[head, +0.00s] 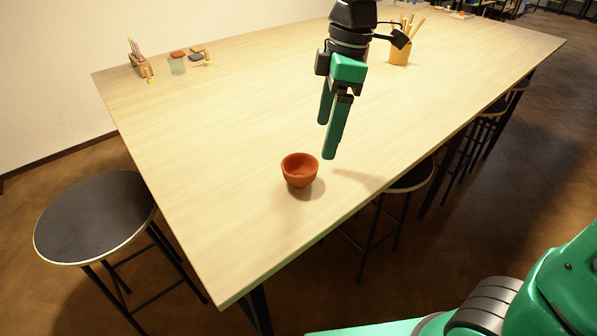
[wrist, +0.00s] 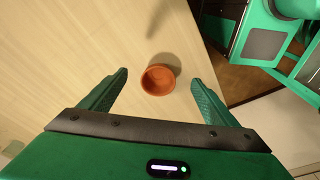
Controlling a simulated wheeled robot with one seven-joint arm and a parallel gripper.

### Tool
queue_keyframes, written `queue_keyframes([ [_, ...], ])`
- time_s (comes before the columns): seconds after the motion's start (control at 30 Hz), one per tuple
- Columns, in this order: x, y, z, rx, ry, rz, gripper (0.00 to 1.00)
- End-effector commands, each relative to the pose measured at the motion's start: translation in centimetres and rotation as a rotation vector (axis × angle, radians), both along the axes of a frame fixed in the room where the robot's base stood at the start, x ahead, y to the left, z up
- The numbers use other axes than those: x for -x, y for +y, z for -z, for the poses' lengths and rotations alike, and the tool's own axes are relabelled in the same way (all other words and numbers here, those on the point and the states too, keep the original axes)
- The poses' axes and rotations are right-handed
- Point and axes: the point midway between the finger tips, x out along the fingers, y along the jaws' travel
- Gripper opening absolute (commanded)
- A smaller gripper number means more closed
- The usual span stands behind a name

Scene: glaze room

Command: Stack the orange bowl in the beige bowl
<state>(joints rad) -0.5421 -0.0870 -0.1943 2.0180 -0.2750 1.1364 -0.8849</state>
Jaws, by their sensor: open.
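An orange bowl (head: 299,168) stands upright on the light wood table, towards its near end. It looks empty. In the wrist view the orange bowl (wrist: 158,79) appears between my two fingertips, beyond them. My gripper (head: 326,139) is open and empty, its green fingers pointing down, above the table and apart from the bowl. The open gripper also shows in the wrist view (wrist: 159,76). I see no beige bowl in either view.
The table (head: 220,130) is clear around the bowl. A pencil holder (head: 143,68) and a glass jar (head: 177,64) stand at the far left. A container of wooden tools (head: 400,52) stands at the back. A black stool (head: 95,216) is beside the table's left edge.

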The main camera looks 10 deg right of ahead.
Motion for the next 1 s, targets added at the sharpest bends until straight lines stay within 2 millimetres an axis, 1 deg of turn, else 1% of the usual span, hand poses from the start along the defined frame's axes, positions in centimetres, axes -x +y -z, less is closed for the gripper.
queue_keyframes([
  [0.03, 0.0, 1.5, -0.2, -0.003, -0.004, -0.065, 0.82],
  [0.1, 0.0, 2.8, -0.3, -0.005, -0.011, -0.128, 0.82],
  [0.2, 0.0, 3.7, -0.1, -0.008, -0.013, -0.173, 0.82],
  [0.27, 0.1, 3.9, 0.5, -0.008, -0.014, -0.178, 0.82],
  [0.5, 0.1, 4.3, 3.9, -0.007, -0.012, -0.174, 0.82],
  [0.6, 0.1, 4.4, 4.8, -0.008, -0.013, -0.174, 0.82],
  [0.77, 0.0, 4.6, 5.7, -0.008, -0.013, -0.174, 0.82],
  [1.0, -0.1, 5.1, 8.9, -0.006, -0.012, -0.173, 0.82],
])
